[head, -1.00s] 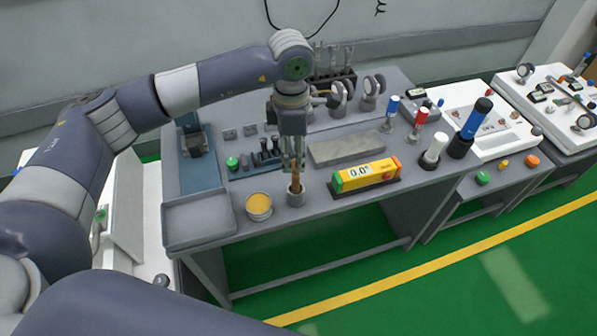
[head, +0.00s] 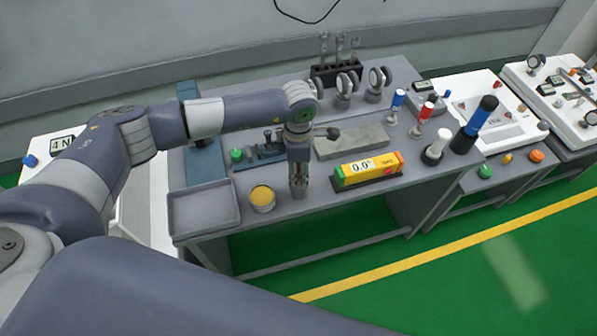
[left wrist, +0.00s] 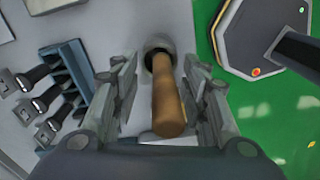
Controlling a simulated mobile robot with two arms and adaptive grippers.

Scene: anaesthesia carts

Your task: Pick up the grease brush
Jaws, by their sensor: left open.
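The grease brush (left wrist: 168,100) shows in the left wrist view as a brown wooden handle standing up from a small grey cup (left wrist: 157,47). My left gripper (left wrist: 160,98) is open, with one finger on each side of the handle. I cannot tell whether either finger touches it. In the head view my left gripper (head: 299,188) points down near the front edge of the bench, beside a tin of yellow grease (head: 262,197). There the gripper hides the brush and most of its cup. My right gripper is not in view.
The grey bench (head: 330,207) also holds an empty tray (head: 203,211) at left, a yellow and orange box (head: 367,169) to the right of the gripper, and a grey block (head: 350,141) behind. Blue and white cylinders stand further right. Green floor lies in front.

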